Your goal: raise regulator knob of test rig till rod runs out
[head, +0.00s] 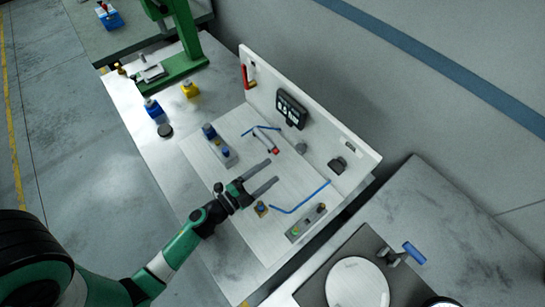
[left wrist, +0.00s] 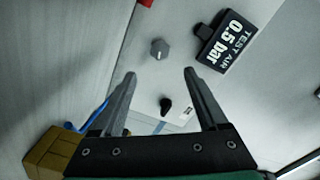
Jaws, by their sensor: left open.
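The test rig (head: 225,185) is a pale board with an upright back panel. A grey knob (head: 301,147) is at the panel, below the display (head: 292,108); the grey knob also shows in the left wrist view (left wrist: 160,48). A black knob (left wrist: 167,104) is near a label; I cannot tell which knob is the regulator. A small cylinder-like part with a red end (head: 276,151) lies on the board; its rod is too small to make out. My left gripper (head: 274,172) is open and empty above the board, fingers pointing toward the panel, apart from both knobs.
Blue tubes (head: 300,200) and a button box (head: 306,223) are on the board. A green stand (head: 185,62) is at the back left. A round white plate (head: 357,284) is at lower right.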

